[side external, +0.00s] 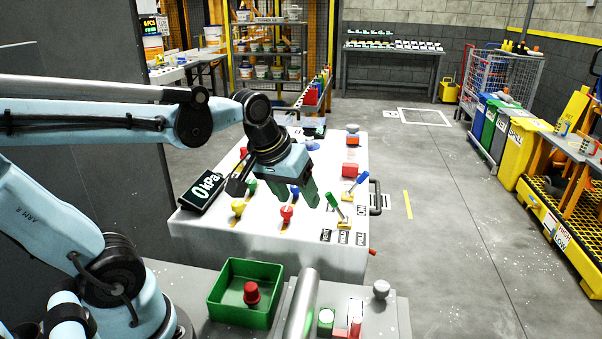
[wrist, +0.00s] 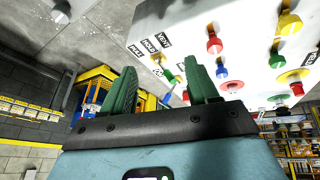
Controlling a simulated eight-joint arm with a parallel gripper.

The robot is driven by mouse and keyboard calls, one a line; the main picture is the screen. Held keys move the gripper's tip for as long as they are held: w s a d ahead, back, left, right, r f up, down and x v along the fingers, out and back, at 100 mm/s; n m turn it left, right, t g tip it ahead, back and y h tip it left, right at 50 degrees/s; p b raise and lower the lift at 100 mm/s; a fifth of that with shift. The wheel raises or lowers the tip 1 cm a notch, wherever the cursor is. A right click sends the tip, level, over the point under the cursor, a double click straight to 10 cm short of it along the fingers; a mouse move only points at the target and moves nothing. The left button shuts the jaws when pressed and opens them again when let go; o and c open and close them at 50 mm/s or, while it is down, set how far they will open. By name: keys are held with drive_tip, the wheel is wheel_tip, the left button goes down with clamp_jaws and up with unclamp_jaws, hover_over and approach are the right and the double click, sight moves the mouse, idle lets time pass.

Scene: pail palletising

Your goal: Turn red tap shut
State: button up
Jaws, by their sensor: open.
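My gripper (side external: 308,192) hangs over the white panel table with its green fingers pointing down. In the wrist view its two green fingers (wrist: 160,72) are apart with nothing held between them. A red knob-like handle (side external: 287,213) on a yellow-orange base stands on the panel, just left of and below the fingers. Several red handles show in the wrist view, one (wrist: 214,45) right of the fingers. I cannot tell for certain which is the red tap. A tap with a green lever (side external: 335,204) and one with a blue lever (side external: 358,181) stand to the right.
A yellow knob (side external: 238,207) and a dark pressure display (side external: 203,190) stand left on the panel. A green bin (side external: 224,303) holding a red-topped item is in front, beside a metal cylinder (side external: 303,305). Open floor (side external: 440,220) lies right of the panel.

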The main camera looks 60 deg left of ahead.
drive_tip(key=w+a+r+n+g, duration=0.1)
drive_tip(key=w+a+n+g, duration=0.2)
drive_tip(key=a+n, duration=0.3)
drive_tip(key=n+g, duration=0.2)
drive_tip(key=n, duration=0.5)
hover_over(286, 208)
drive_tip(key=shift+h, duration=0.3)
wheel_tip(286, 208, down, 12)
drive_tip(key=shift+f, duration=0.1)
drive_tip(key=c, duration=1)
drive_tip(key=shift+c, duration=0.2)
